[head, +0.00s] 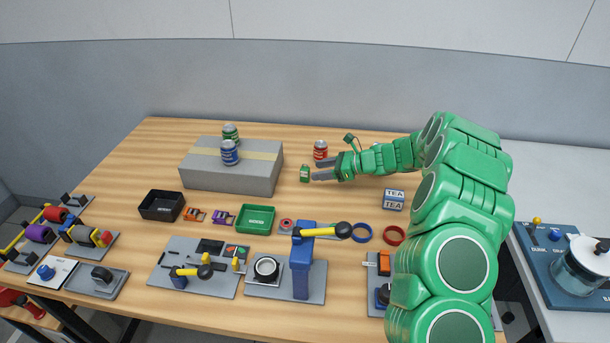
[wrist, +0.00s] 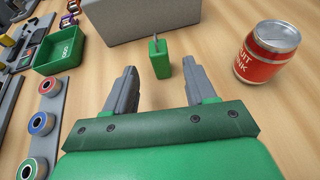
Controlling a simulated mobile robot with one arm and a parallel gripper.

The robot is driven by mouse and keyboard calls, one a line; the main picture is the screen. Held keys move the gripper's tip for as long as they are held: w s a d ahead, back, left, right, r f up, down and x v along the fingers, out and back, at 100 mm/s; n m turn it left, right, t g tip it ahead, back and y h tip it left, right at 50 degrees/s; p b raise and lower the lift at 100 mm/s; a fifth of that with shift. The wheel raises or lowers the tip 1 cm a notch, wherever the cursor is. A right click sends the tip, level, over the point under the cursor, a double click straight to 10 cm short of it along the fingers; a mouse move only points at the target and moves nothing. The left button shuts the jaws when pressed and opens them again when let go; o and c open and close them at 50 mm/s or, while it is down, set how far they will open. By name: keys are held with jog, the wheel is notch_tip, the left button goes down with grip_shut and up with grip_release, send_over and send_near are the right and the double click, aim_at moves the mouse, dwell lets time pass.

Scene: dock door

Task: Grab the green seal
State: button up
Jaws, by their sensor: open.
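The green seal (head: 305,173), a small upright green block, stands on the bare wooden table in front of the right end of a grey box. In the wrist view, the seal (wrist: 160,62) has a thin grey piece on top. My gripper (head: 319,169) reaches in from the right, low over the table, with its fingers pointing at the seal. The gripper's two grey fingers also show in the wrist view (wrist: 160,80). They are open and empty, and the seal is centred between them, at or just beyond the tips. Contact with the seal is not visible.
A red drink can (head: 320,150) stands close behind my gripper; it also shows in the wrist view (wrist: 266,54). The grey box (head: 230,178) bears two cans. Tea boxes (head: 393,199) lie right.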

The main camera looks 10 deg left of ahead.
aim_at(307, 168)
jog(key=shift+x, duration=1.25)
jog(key=shift+r+x, duration=0.2)
jog(key=shift+x, duration=2.5)
jog(key=shift+a, duration=0.1)
grip_shut()
jog(key=shift+r, duration=0.55)
notch_tip(307, 168, up, 2)
jog(key=shift+r, duration=0.15)
jog(key=s+d+r, duration=0.2)
jog(key=s+r, duration=0.3)
jog(key=s, duration=0.1)
jog(key=s+d+r, duration=0.2)
jog(key=s+r, duration=0.2)
jog(key=s, duration=0.3)
jog(key=shift+d+r, duration=0.35)
